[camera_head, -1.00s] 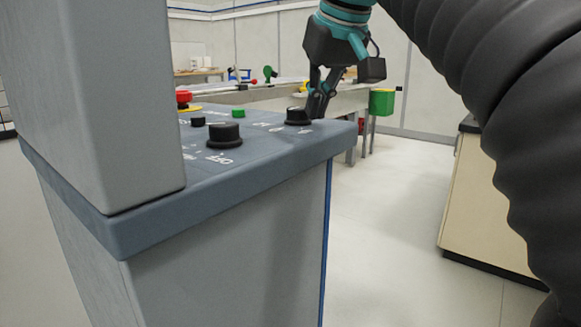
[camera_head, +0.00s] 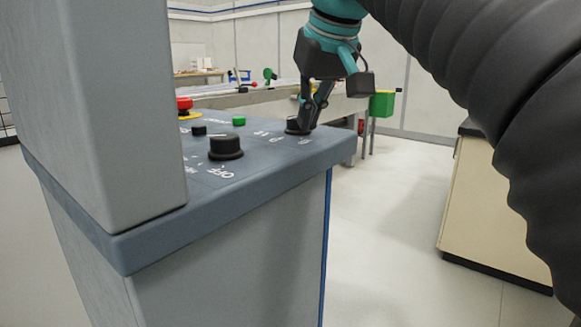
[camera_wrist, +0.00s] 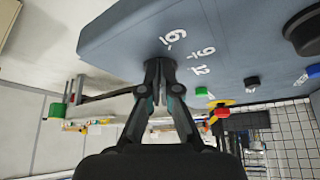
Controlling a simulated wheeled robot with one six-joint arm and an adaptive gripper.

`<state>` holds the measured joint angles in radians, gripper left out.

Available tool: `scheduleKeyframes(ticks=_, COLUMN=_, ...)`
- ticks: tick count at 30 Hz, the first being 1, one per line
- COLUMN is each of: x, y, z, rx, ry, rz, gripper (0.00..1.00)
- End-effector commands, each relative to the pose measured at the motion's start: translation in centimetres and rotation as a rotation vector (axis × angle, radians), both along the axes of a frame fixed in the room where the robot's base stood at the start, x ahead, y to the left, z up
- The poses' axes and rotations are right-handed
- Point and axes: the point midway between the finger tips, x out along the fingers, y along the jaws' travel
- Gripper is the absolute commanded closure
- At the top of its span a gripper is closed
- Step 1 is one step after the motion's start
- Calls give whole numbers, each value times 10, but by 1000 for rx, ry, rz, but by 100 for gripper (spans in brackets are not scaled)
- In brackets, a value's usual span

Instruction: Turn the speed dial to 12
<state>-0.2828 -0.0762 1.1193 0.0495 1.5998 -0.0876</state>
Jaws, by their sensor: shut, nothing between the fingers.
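The speed dial, as far as I can tell, is the low black knob (camera_head: 292,127) at the far right of the blue-grey control panel (camera_head: 250,165) in the head view. My gripper (camera_head: 308,122) points down at it, shut, with its fingertips at the dial and partly hiding it. I cannot tell whether they touch it. In the wrist view my gripper (camera_wrist: 160,68) has its fingers together, with no dial visible between them. White printed numbers 6, 9 and 12 (camera_wrist: 203,71) show beside the fingertips. The dial's pointer is not visible.
A larger black knob (camera_head: 225,147) marked OFF stands nearer on the panel. A tall grey housing (camera_head: 100,100) blocks the left side. Open floor lies right.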

Motion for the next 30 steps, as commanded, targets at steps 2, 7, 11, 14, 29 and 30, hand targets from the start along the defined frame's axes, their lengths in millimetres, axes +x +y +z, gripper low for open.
scheduleKeyframes(ticks=2, x=-1, y=2, z=1, rx=0, ry=0, rz=1, gripper=100)
scheduleKeyframes(ticks=7, x=-2, y=6, z=1, rx=-2, ry=1, rz=2, gripper=100)
scheduleKeyframes(ticks=11, x=-2, y=8, z=1, rx=-2, ry=0, rz=0, gripper=100)
scheduleKeyframes(ticks=14, x=-2, y=10, z=1, rx=-2, ry=0, rz=0, gripper=100)
scheduleKeyframes(ticks=29, x=-2, y=13, z=0, rx=-1, ry=-1, rz=0, gripper=100)
scheduleKeyframes(ticks=30, x=-2, y=13, z=0, rx=-1, ry=-1, rz=0, gripper=100)
